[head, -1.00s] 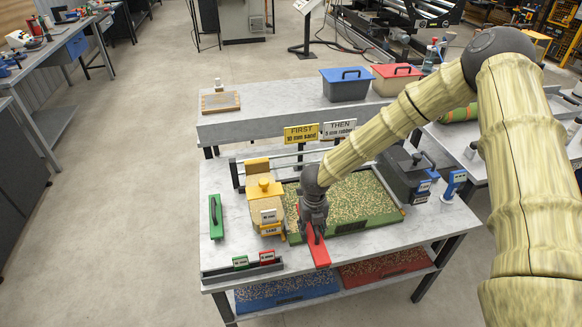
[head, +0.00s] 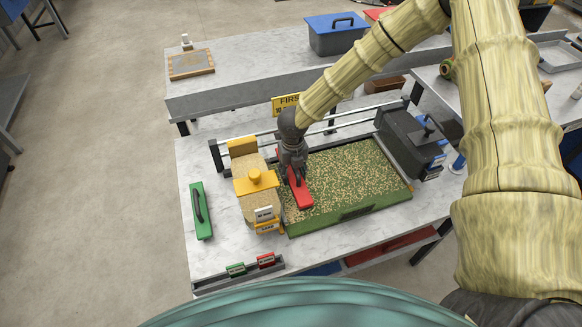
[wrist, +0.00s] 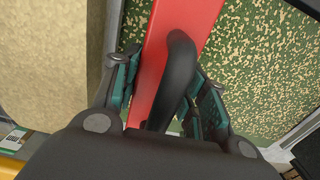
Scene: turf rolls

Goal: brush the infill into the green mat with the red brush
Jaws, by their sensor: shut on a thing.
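The red brush (head: 299,190) is held by its dark handle in my gripper (head: 294,172), over the left end of the green mat. The wrist view shows the fingers (wrist: 165,90) shut around the curved handle, with the red brush body (wrist: 190,22) below. The green mat (head: 352,212) lies in a shallow bed, its surface speckled with tan infill. Green shows through in patches in the wrist view (wrist: 258,70). Whether the bristles touch the mat is hidden.
A green brush (head: 201,210) lies at the table's left. A rail (head: 335,128) runs behind the mat. A small labelled rack (head: 238,276) sits at the front edge.

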